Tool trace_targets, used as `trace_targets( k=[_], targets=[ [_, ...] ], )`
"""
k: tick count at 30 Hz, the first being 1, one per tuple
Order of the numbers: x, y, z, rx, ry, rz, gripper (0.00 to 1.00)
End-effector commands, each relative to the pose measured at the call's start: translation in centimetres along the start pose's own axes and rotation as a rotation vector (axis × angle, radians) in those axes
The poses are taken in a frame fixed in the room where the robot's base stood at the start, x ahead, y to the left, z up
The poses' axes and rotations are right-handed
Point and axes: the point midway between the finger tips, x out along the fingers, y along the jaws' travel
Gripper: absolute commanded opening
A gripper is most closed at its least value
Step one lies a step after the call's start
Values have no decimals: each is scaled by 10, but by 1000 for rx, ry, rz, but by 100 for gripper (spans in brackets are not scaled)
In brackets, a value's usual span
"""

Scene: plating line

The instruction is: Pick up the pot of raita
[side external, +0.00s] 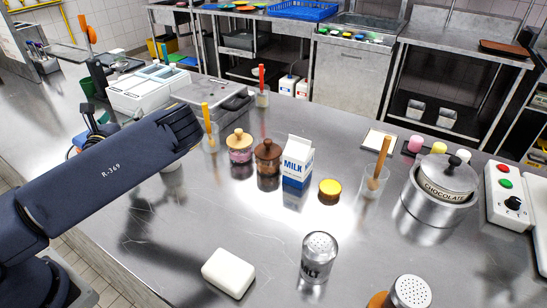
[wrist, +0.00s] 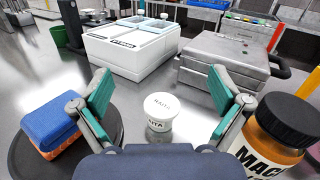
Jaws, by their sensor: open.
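The raita pot (wrist: 160,111) is a small white tub with a lettered lid, upright on the steel counter in the middle of the wrist view. My gripper (wrist: 158,84) is open, with its teal-padded fingers spread wide. In the wrist view the pot shows in the gap between them, a little apart from both. The fingers hold nothing. In the side view my arm hides most of the gripper's area, and I cannot make out the pot for certain there.
A blue and orange sponge (wrist: 51,119) lies on a dark round plate at the wrist view's left. A black-lidded jar (wrist: 268,137) stands close by the right finger. A white container (wrist: 130,48) and a grill (wrist: 225,65) stand behind. A milk carton (side external: 297,163) stands mid-counter.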

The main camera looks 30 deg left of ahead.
Motion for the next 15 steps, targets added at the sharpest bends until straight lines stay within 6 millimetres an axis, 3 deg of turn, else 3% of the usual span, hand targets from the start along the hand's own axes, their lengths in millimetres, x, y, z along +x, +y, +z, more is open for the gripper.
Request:
trace_targets(
  k=[8,15],
  targets=[
    [-5,-5,-35,99,54,-37,99],
    [-8,1,-86,95,55,-35,99]
  ],
)
